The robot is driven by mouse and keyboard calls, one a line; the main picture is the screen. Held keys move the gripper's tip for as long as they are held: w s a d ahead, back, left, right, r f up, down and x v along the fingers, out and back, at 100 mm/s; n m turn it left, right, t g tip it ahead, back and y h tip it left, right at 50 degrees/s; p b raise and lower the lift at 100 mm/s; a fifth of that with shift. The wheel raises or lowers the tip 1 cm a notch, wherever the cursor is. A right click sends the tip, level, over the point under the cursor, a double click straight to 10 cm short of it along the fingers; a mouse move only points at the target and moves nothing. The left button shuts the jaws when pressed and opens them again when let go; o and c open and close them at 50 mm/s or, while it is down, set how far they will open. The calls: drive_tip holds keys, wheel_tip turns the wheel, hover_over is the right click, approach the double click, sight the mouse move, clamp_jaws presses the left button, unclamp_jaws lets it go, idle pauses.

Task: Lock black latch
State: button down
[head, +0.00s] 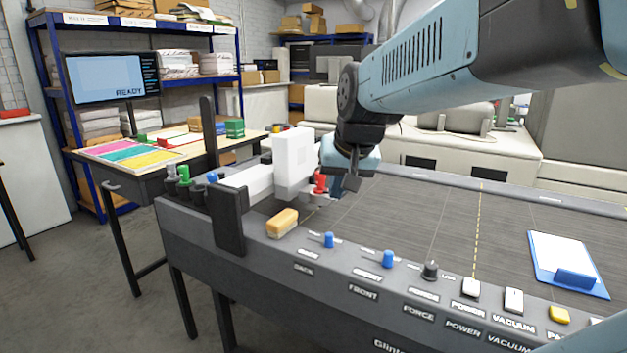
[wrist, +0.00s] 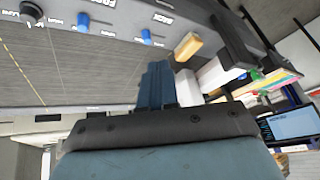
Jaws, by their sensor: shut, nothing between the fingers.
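My gripper (head: 343,190) is shut and empty, with its fingers pointing down just right of the white carriage head (head: 293,160) of the flatbed machine. The fingers (wrist: 156,75) are together in the wrist view. A red-topped tool (head: 320,184) stands at the carriage's right side, close to my fingers; I cannot tell whether they touch. No black latch can be made out for certain; the area by the red tool is partly hidden by my gripper. A black knob (head: 430,270) stands on the front panel; it also shows in the wrist view (wrist: 32,12).
A wooden block (head: 282,223) lies near the carriage on the bed's front edge. Blue knobs (head: 388,259) and white switches (head: 471,287) line the panel. Several coloured tools (head: 183,173) stand at the left end. A blue clipboard (head: 568,262) lies right. The middle of the bed is clear.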

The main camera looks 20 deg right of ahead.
drive_tip(key=w+d+f+m+h, duration=0.1)
drive_tip(key=w+d+f+m, duration=0.2)
drive_tip(key=w+d+m, duration=0.95)
drive_tip(key=w+d+f+n, duration=0.2)
drive_tip(key=w+f, duration=0.2)
drive_tip(key=w, duration=0.2)
drive_tip(key=w+d+f+n, duration=0.2)
drive_tip(key=w+f, duration=0.2)
drive_tip(key=w, duration=0.3)
drive_tip(key=shift+d+n+t, duration=0.35)
drive_tip(key=shift+t, duration=0.05)
